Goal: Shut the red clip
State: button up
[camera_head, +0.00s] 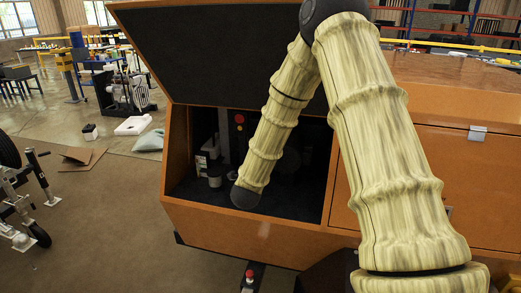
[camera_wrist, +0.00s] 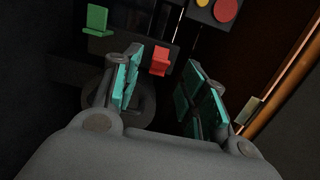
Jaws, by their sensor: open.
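The red clip (camera_wrist: 160,62) shows in the wrist view at upper middle, as a small red piece on a dark panel. It lies ahead of my gripper (camera_wrist: 166,80), seen between its two fingers. The fingers have teal pads and are spread apart, with nothing held between them. I cannot tell how far the fingertips are from the clip. In the head view my arm reaches into the open compartment of the orange housing (camera_head: 260,241); the clip and my fingers are not discernible there.
A green clip (camera_wrist: 97,22) stands left of the red one. A yellow button (camera_wrist: 205,3) and a red button (camera_wrist: 227,10) are at upper right. An orange wall edge (camera_wrist: 290,85) runs along the right. The raised lid (camera_head: 220,50) hangs above the compartment.

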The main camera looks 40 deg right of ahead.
jog(key=v, duration=0.6)
jog(key=shift+s+a, duration=0.1)
